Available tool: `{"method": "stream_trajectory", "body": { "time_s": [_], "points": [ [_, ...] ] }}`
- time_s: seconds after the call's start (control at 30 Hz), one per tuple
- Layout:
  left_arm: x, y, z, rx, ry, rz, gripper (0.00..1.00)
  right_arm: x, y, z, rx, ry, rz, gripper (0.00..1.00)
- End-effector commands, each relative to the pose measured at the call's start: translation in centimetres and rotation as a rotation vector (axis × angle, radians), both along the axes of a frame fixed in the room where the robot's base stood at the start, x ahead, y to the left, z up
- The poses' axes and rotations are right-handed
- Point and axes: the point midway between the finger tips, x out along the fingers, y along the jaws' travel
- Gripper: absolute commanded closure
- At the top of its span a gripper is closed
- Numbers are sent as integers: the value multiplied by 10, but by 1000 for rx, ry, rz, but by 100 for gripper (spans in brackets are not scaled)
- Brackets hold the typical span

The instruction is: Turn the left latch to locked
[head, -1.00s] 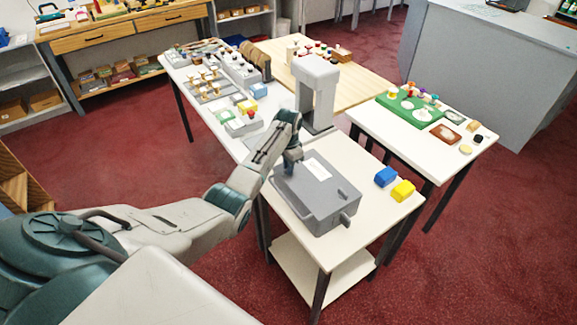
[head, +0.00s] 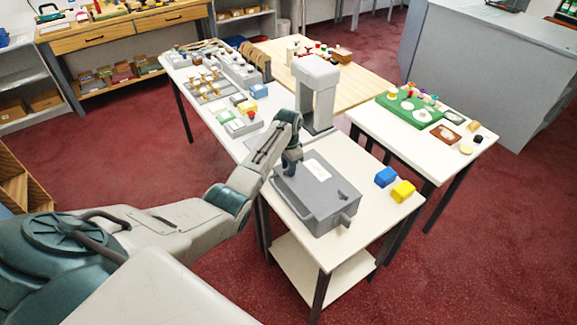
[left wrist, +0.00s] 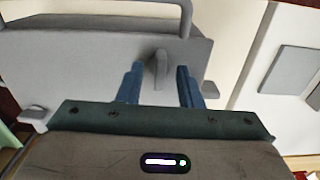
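A grey box (head: 318,198) with a pale label on its lid sits on the white table. My left gripper (head: 291,166) is at the box's left side in the head view, pointing down. In the left wrist view its two blue fingers (left wrist: 159,78) are apart, one on each side of a small upright grey latch (left wrist: 160,68) on the box's face. Narrow gaps show between the latch and the fingers, so I see no grip. The latch is hidden by my gripper in the head view. My right gripper is not in view.
A blue block (head: 386,177) and a yellow block (head: 402,191) lie right of the box. A tall grey stand (head: 317,92) rises behind it. A grey bar handle (left wrist: 188,15) crosses the top of the wrist view. The table's front corner is clear.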

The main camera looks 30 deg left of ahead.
Motion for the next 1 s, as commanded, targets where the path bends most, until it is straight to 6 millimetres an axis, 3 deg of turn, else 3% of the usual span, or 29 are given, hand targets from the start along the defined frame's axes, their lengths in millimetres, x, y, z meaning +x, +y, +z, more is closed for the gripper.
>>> {"method": "stream_trajectory", "body": {
  "time_s": [0.17, 0.6, 0.8, 1.0],
  "points": [
    [1, 1, 13, 2, -4, 0, 67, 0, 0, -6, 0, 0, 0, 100],
    [0, 0, 93, 1, -4, 0, 67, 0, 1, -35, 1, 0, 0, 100],
    [0, 0, 107, 1, -3, 0, 67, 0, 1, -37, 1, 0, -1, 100],
    [0, 0, 108, 1, -1, 0, 67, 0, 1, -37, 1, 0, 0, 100]
  ]
}}
